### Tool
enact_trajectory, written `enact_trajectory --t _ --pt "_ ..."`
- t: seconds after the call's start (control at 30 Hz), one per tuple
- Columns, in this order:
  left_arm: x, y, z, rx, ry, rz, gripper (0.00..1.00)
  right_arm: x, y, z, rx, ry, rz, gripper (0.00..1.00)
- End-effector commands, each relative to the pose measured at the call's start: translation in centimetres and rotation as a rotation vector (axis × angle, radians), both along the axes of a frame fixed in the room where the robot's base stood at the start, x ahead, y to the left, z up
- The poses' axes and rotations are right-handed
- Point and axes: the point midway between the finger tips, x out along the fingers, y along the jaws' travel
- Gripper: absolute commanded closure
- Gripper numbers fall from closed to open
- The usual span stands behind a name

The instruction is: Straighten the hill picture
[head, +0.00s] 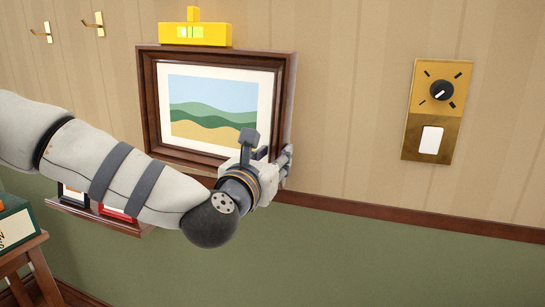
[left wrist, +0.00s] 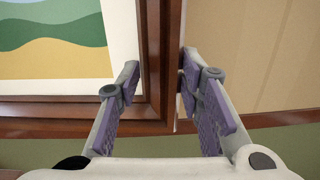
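The hill picture (head: 213,108), green and sandy hills under a pale blue sky, hangs on the striped wall in a dark brown wooden frame (head: 149,100). Whether it is slightly tilted is hard to tell. My left gripper (head: 284,160) is at the frame's lower right corner and hides it in the head view. In the left wrist view, the fingers of my left gripper (left wrist: 160,74) are spread, with the frame's right side (left wrist: 159,60) between them. One finger is over the mat side, the other beside the outer edge. Contact is unclear. My right gripper is out of view.
A yellow level-like block (head: 195,34) with a green window sits above the frame. A brass plate (head: 430,120) with knob and switch is at right. Hooks (head: 94,24) are upper left. A small shelf (head: 140,230) with framed items is below my arm.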

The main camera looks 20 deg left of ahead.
Motion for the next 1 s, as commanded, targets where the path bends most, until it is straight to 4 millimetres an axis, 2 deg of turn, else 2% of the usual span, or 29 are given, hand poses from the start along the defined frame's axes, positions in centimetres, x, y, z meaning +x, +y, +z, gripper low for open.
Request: enact_trajectory --t 0.03,0.1,0.27,0.43,0.67,0.7,0.73,0.77,1.0 --pt "0.0 0.0 0.0 0.0 0.0 0.0 0.85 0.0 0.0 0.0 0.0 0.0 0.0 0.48" --pt "0.0 0.0 0.0 0.0 0.0 0.0 1.0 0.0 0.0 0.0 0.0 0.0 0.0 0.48" --pt "0.0 -0.1 0.1 -0.005 0.0 0.0 1.0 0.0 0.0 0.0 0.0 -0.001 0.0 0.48" --pt "-0.1 -1.1 1.0 -0.069 0.003 0.0 1.0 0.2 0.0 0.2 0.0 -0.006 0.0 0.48" --pt "0.0 -1.1 1.0 -0.069 0.004 0.001 1.0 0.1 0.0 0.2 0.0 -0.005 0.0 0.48" --pt "0.0 -1.1 1.0 -0.069 0.004 0.001 0.58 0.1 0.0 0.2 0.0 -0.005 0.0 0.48" --pt "0.0 -1.1 1.0 -0.069 0.004 0.001 0.51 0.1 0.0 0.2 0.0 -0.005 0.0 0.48" --pt "0.0 -1.1 1.0 -0.069 0.004 0.001 0.47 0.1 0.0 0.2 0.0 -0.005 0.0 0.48" --pt "-0.1 -1.1 1.0 -0.068 0.003 0.0 0.47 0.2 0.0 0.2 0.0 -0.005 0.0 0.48"
